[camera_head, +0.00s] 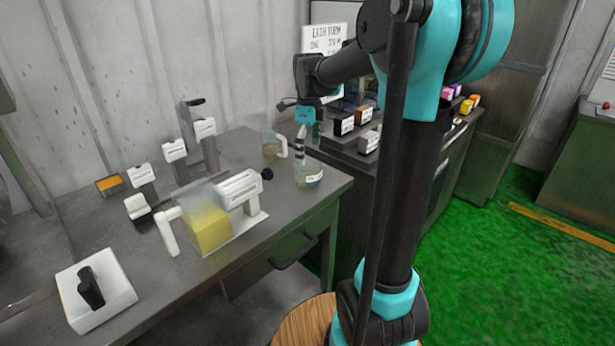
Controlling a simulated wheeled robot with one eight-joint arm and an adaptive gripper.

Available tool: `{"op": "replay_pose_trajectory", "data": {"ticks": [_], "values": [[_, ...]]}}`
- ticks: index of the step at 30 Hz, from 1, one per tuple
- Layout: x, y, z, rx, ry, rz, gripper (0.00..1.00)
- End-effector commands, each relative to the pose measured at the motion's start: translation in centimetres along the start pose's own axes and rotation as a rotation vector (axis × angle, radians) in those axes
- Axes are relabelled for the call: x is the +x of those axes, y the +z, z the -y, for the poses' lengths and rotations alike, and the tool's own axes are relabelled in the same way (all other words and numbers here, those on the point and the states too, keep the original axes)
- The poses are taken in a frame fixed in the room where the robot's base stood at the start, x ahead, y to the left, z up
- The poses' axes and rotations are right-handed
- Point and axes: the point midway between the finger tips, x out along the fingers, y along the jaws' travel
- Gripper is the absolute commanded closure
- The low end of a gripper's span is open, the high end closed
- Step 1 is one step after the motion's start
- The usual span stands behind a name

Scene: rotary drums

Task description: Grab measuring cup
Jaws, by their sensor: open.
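A small clear cup (270,149) with a white handle on its right and a little amber content stands near the back right of the metal table. It looks like a measuring cup. A larger clear jug (208,226) with yellow content and a white handle on its left stands nearer the front; which one is the measuring cup is not certain. My gripper (302,125) is open and empty, above and to the right of the small cup, apart from it as far as I can tell. Its fingers are small and partly hidden.
A clear spray bottle (308,174) stands at the table's right edge, just below my gripper. Labelled white blocks and a dark upright stand (205,145) are left of the small cup. A white box with a black knob (94,290) is front left.

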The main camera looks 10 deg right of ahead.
Motion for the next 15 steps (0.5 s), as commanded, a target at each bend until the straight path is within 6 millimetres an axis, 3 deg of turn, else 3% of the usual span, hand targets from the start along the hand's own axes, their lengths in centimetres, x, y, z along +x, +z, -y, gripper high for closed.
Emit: {"op": "replay_pose_trajectory", "data": {"ticks": [3,11,15], "values": [[1.7,0.0,0.0,-0.001,0.0,0.0,0.01],[3.4,0.1,0.1,-0.001,0.0,0.0,0.01],[5.4,0.5,0.4,-0.001,0.0,0.0,0.01]]}}
